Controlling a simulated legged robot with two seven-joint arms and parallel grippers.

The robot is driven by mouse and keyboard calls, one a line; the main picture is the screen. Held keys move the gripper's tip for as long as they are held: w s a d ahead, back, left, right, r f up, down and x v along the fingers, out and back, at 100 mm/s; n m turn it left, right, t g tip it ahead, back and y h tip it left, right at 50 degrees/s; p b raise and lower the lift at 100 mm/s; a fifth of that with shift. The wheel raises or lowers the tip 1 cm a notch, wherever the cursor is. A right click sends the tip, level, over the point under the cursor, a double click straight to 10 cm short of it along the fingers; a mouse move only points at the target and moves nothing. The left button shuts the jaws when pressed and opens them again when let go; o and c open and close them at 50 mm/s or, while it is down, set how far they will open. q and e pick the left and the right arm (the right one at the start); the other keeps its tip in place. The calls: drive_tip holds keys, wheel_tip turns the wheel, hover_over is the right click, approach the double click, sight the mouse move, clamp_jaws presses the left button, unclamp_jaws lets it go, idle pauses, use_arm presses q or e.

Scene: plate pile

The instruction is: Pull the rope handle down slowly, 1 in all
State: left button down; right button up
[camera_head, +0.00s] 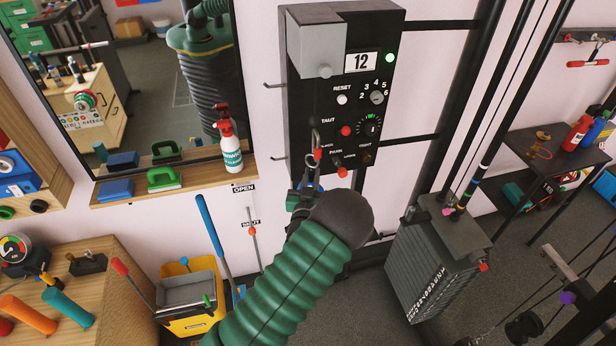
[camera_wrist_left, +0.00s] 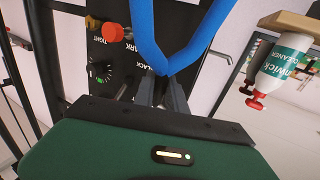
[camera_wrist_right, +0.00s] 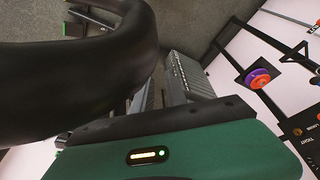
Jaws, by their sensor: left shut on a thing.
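My left gripper (camera_head: 304,196) is at the lower front of the black wall panel (camera_head: 312,103), partly hidden by my own arm. In the left wrist view, a blue rope handle (camera_wrist_left: 151,52) forms a V, and its low end runs between the fingers of my left gripper (camera_wrist_left: 163,93). The gripper is shut on it. The rope's upper ends leave the top of that view. My right gripper (camera_wrist_right: 168,95) shows only in its own wrist view. A thick dark curved shape covers much of that view, and how far the fingers are apart is unclear.
The panel shows 12 with a green light (camera_head: 390,57). A spray bottle (camera_head: 230,145) stands on a wooden shelf (camera_head: 110,190) to the left. A yellow bucket (camera_head: 190,322) is below. A weight stack (camera_head: 432,270) on dark rods stands to the right.

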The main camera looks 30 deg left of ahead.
use_arm(q)
drive_tip(key=shift+r+p, duration=0.4)
drive_tip(key=shift+p, duration=0.25)
drive_tip(key=shift+w+d+r, duration=0.1)
drive_tip(key=shift+w+r, duration=0.05)
drive_tip(key=shift+r, duration=0.05)
drive_tip(key=shift+w, duration=0.1)
use_arm(e)
drive_tip(key=shift+s+f+g, duration=0.4)
drive_tip(key=shift+s+f, duration=0.05)
drive_tip(key=shift+s, duration=0.05)
use_arm(q)
drive_tip(key=shift+r+p, duration=0.1)
drive_tip(key=shift+p, duration=0.2)
use_arm(e)
drive_tip(key=shift+r, duration=0.1)
use_arm(q)
drive_tip(key=shift+w+d+r+p, duration=0.1)
drive_tip(key=shift+r+p, duration=0.35)
drive_tip(key=shift+r, duration=0.1)
drive_tip(key=shift+d+r+p, duration=0.15)
drive_tip(key=shift+r+p, duration=0.25)
drive_tip(key=shift+r, duration=0.25)
use_arm(e)
drive_tip(key=shift+w+d+r, duration=0.15)
drive_tip(key=shift+d+r, duration=0.05)
drive_tip(key=shift+r, duration=0.6)
use_arm(q)
drive_tip(key=shift+w, duration=0.1)
drive_tip(key=shift+r, duration=0.1)
